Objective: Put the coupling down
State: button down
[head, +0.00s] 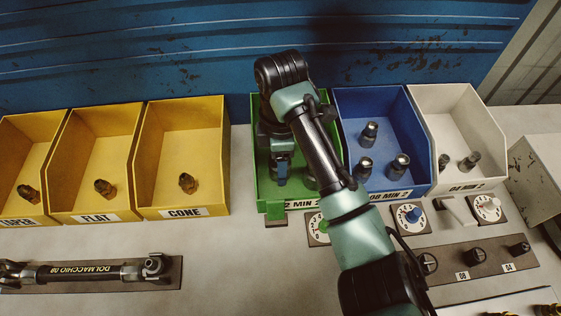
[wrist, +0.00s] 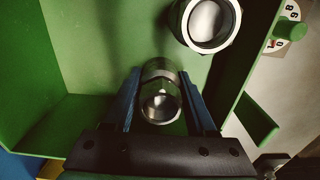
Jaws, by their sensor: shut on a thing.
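My gripper (head: 282,172) reaches down into the green bin (head: 268,193), whose label is partly covered by my arm and ends in "2 MIN 2". In the wrist view, the blue fingers (wrist: 160,98) are shut on a metal coupling (wrist: 160,92), one finger on each side of it. The coupling is inside the bin walls. I cannot tell whether it touches the bin floor. A second metal coupling (wrist: 208,20) stands in the green bin, apart from the held one. The held coupling is not clear in the head view.
A blue bin (head: 409,135) with several couplings and a white bin (head: 490,135) stand to the right. Yellow bins (head: 222,150) with brass-coloured fittings stand to the left. Dials, including a blue-knobbed one (head: 409,216), sit in front.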

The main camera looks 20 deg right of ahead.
jog(key=shift+f, duration=0.15)
jog(key=shift+c, duration=1)
grip_release()
jog(key=shift+r+p, duration=1.25)
jog(key=shift+r, duration=2.7)
